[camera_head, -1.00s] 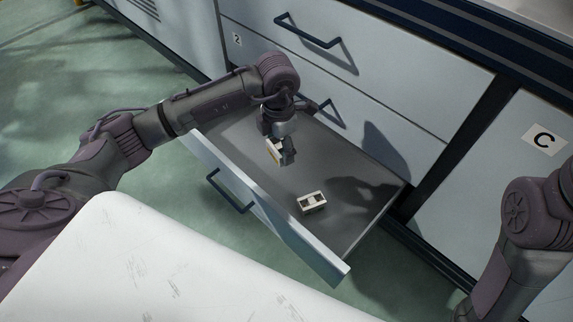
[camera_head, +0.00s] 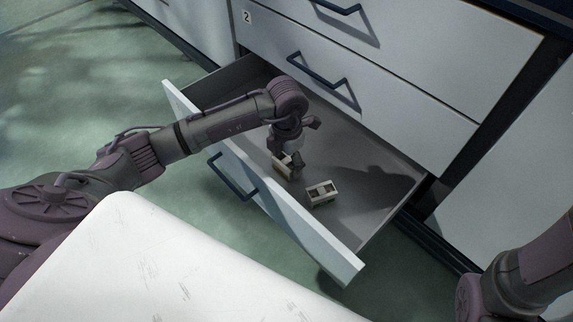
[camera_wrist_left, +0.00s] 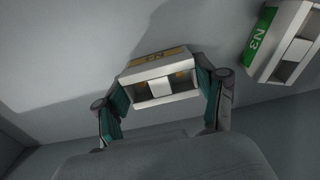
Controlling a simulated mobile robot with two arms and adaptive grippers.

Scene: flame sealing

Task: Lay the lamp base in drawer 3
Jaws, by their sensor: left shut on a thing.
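My left gripper (camera_head: 286,170) is shut on the lamp base (camera_head: 281,164), a small pale block with an orange label. It also shows between the two fingers in the left wrist view (camera_wrist_left: 160,78), slightly tilted. The gripper is inside the open bottom drawer (camera_head: 218,86), low over its grey floor; I cannot tell whether the block touches the floor. The number on this drawer is not visible. My right gripper is out of view; only part of that arm shows at the lower right.
A similar pale block (camera_head: 322,193) with a green N3 label (camera_wrist_left: 258,38) lies in the drawer, just right of the held one. Closed drawers with dark handles (camera_head: 323,70) stand behind; one carries a 2. The drawer floor farther right is clear.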

